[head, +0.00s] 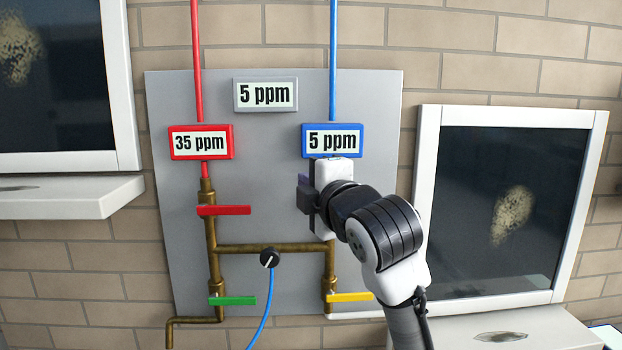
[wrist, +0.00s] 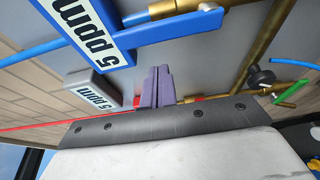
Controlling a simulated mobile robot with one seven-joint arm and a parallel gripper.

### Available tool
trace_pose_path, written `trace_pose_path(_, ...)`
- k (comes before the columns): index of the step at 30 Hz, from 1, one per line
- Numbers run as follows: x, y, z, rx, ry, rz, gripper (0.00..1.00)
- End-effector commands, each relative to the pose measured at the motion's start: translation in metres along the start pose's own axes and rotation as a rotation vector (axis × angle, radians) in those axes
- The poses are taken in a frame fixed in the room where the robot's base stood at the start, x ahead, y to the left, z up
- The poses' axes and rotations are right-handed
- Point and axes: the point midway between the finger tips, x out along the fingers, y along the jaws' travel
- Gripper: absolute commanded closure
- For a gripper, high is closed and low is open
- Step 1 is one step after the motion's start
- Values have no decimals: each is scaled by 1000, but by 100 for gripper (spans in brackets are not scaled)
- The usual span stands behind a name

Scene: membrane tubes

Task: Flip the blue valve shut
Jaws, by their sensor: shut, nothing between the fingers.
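The blue valve is hidden behind my gripper and wrist in the head view, below the blue-framed display (head: 332,141) that reads 5 ppm. In the wrist view a blue bar (wrist: 190,32), which looks like its lever, runs beside a brass pipe (wrist: 195,8), roughly along it. My gripper (head: 305,195) is in front of the panel, over the blue line. Its purple fingers (wrist: 158,80) are together and empty, pointing at the panel. A gap shows between them and the blue bar in the picture; the depth between them is unclear.
A grey panel (head: 270,190) carries brass pipes, a red lever (head: 223,211), a green lever (head: 232,301), a yellow lever (head: 350,297) and a black knob (head: 269,259). A red display (head: 200,142) reads 35 ppm. White-framed windows flank the panel.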

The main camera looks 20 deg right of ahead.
Motion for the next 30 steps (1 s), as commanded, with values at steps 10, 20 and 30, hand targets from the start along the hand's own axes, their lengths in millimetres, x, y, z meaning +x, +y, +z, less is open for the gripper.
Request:
trace_pose_path(10,-10,0,26,2,0,1,100)
trace_pose_path(20,-10,0,26,3,0,2,100)
trace_pose_path(30,0,1,27,52,1,19,100)
